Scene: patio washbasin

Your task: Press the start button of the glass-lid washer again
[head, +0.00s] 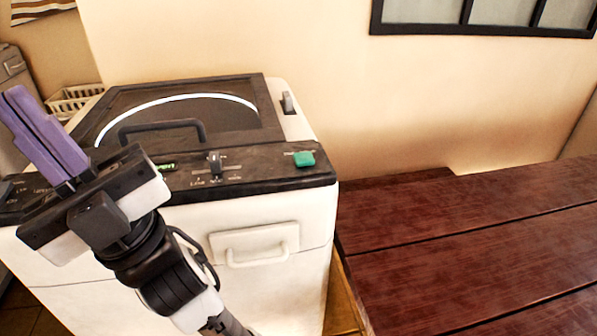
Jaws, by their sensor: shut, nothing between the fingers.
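The washer (262,199) is white with a black top panel. Its dark glass lid (180,105) is down, with a pale curved line showing on it and a black handle (160,125) at its front. A green button (304,159) sits at the right end of the front control panel (262,166). A dark slider (214,163) and a small green-lit display (167,166) are left of it. My gripper (22,100) has purple fingers, shut and empty, pointing up and left. It is in front of the panel's left part, well left of the green button, and hides some controls.
A dark red wooden table (470,240) stands right of the washer. A white basket (75,100) is behind at left, and another pale appliance (12,65) is at the far left. The space above the green button is clear.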

